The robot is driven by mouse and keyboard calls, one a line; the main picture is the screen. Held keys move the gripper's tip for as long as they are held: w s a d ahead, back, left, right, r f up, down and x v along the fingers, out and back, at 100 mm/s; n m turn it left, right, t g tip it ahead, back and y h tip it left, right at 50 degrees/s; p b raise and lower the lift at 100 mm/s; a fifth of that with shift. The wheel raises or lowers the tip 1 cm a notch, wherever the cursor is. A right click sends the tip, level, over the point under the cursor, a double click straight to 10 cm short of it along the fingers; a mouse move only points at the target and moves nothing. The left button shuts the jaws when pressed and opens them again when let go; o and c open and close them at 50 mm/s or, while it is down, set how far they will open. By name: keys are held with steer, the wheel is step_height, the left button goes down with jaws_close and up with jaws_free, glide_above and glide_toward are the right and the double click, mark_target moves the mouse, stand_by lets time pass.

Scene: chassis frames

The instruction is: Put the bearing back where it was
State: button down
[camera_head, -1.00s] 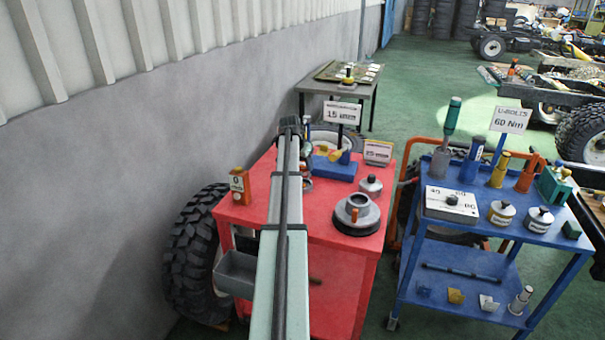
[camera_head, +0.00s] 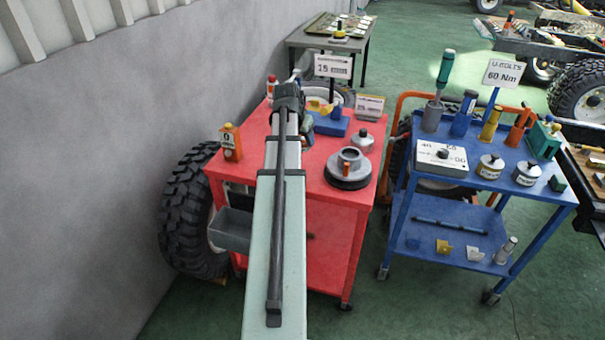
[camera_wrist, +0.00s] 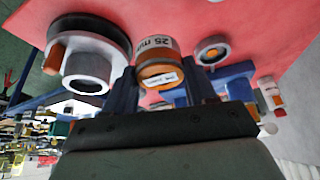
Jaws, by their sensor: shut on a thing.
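In the wrist view my gripper (camera_wrist: 163,80) has its dark fingers on either side of a short round orange-and-white piece (camera_wrist: 158,72), lettered "25 mm", and is shut on it. I take this piece to be the bearing. It is over or near the red cart top (camera_head: 325,190); its height cannot be told. In the head view my arm hides the gripper and held piece. A grey hub on a black disc (camera_head: 348,168) stands on the cart; it also shows in the wrist view (camera_wrist: 88,65), left of the fingers.
A blue block (camera_head: 332,124) with a sign (camera_head: 333,66) stands behind the hub, beside a grey lidded pot (camera_head: 363,140). An orange bottle (camera_head: 231,142) stands at the cart's left. A blue cart (camera_head: 470,170) with tools is at right. A wall rises at left.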

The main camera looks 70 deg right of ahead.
steer(key=shift+s+a+f, duration=0.1)
steer(key=shift+a+f, duration=0.15)
steer(key=shift+a, duration=0.2)
steer(key=shift+f, duration=4.85)
steer(key=shift+f, duration=0.15)
steer(key=shift+c, duration=1.8)
jaws_free()
steer(key=v, duration=1.2)
steer(key=shift+d, duration=0.15)
